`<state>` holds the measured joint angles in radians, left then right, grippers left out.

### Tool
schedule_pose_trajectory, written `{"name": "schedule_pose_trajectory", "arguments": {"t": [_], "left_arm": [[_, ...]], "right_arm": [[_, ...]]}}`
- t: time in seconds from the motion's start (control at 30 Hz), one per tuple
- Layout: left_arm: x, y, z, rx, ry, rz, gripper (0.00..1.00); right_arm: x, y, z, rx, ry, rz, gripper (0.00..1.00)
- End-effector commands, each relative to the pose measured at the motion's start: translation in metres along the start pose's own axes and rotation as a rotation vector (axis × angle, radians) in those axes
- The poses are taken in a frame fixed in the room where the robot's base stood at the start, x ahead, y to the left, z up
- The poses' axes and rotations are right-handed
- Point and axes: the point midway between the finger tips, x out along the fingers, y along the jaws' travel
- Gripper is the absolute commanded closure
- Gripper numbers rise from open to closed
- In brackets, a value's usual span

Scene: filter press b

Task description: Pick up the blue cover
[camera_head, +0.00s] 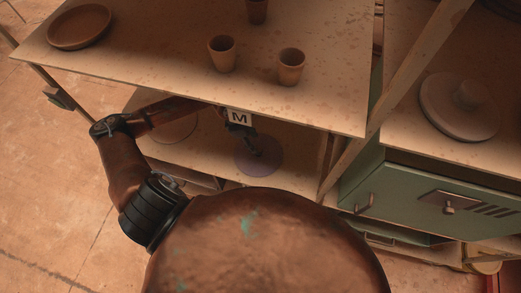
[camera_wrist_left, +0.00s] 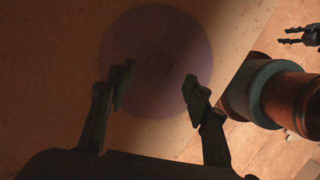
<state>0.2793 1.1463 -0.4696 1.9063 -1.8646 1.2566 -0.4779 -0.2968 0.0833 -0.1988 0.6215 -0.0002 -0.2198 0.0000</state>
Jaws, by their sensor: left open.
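The blue cover is a round disc that looks dull purple in this light. In the head view the blue cover (camera_head: 272,163) lies on the lower shelf, under the upper board's front edge. In the left wrist view the cover (camera_wrist_left: 150,28) lies flat, with a small round shape at its middle. My left gripper (camera_head: 254,150) is over the cover, and its arm hides part of it. A small dark gripper (camera_wrist_left: 300,36), apparently my right one, shows at the upper right there.
The upper board (camera_head: 150,50) overhangs the lower shelf (camera_head: 210,155) and carries several cups and a bowl (camera_head: 79,27). A pale round thing (camera_head: 176,130) lies left on the shelf. A slanted post (camera_head: 395,95) and a green cabinet (camera_head: 400,195) stand to the right.

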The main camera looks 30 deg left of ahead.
Motion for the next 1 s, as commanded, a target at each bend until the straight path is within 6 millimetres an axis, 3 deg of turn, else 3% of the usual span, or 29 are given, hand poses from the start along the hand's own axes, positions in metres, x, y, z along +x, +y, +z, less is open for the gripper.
{"name": "schedule_pose_trajectory", "arguments": {"t": [0.1, 0.6, 0.9, 1.0], "left_arm": [[0.009, 0.002, -0.007, -0.003, 0.019, 0.003, 0.54], [0.069, 0.0, -0.003, -0.005, 0.014, 0.001, 0.54], [0.076, 0.001, -0.002, -0.002, 0.014, 0.003, 0.54], [0.076, 0.001, -0.002, -0.002, 0.014, 0.003, 0.6]], "right_arm": [[-0.003, -0.001, 0.003, 0.001, -0.003, -0.001, 0.6], [-0.02, -0.007, 0.003, 0.003, -0.005, -0.008, 0.6], [-0.02, -0.006, 0.0, 0.002, -0.002, -0.007, 0.6], [-0.02, -0.005, 0.0, 0.002, -0.002, -0.006, 0.6]]}}
